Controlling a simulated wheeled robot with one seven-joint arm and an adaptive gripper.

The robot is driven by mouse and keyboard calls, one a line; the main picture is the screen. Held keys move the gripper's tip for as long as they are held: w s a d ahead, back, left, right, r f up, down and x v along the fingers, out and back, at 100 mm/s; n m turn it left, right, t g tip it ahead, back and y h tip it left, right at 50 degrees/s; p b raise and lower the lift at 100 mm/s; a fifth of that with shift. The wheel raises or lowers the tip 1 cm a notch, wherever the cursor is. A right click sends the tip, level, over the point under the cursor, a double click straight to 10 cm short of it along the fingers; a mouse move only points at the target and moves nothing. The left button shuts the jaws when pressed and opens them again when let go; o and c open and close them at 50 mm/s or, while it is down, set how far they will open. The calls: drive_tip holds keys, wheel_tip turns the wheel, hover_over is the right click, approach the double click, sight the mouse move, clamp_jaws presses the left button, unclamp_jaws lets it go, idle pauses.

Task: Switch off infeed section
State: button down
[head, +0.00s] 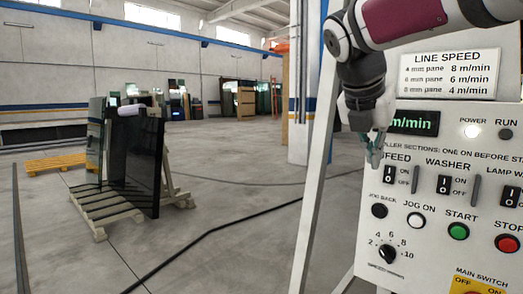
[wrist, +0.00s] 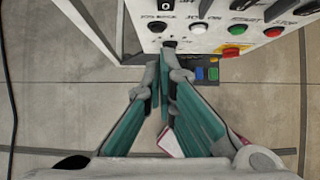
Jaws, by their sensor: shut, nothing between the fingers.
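The infeed switch (head: 388,174) is a small black rocker with white marks on the white control panel, under a label partly covered by my gripper, reading "FEED". ON and OFF are printed to its right. I cannot tell which side is pressed. My gripper (head: 374,160) is in front of the panel at its left edge, just above and left of the switch, fingers pointing down. I cannot tell whether it touches the panel. In the wrist view the green fingers of my gripper (wrist: 161,80) are together and empty. A black rocker (wrist: 168,4) is cut off at the top edge there.
The washer switch (head: 443,184) and lamp switch (head: 510,196) are to the right. Below are the jog back button (head: 379,211), jog on button (head: 416,220), green start button (head: 458,232), red stop button (head: 507,243) and speed knob (head: 388,251). A glass rack (head: 120,205) stands left.

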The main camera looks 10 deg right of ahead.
sight(385, 181)
drive_tip(key=shift+w+d+f, duration=0.85)
drive_tip(key=shift+d+f, duration=0.25)
drive_tip(key=shift+f, duration=0.05)
drive_tip(key=shift+w+d+f, duration=0.85)
drive_tip(key=shift+d+f, duration=0.2)
drive_tip(key=shift+f, duration=0.1)
drive_tip(key=shift+w+d+f, duration=0.85)
drive_tip(key=shift+d+f, duration=0.25)
drive_tip(key=shift+f, duration=0.05)
drive_tip(key=shift+w+d+f+t+h+b, duration=0.2)
drive_tip(key=shift+f+t+h+b, duration=0.1)
drive_tip(key=shift+f+h+b, duration=0.15)
drive_tip(key=shift+r, duration=0.2)
drive_tip(key=shift+d+r, duration=0.1)
drive_tip(key=shift+r, duration=0.05)
drive_tip(key=shift+r+p, duration=0.65)
drive_tip(key=shift+p, duration=0.35)
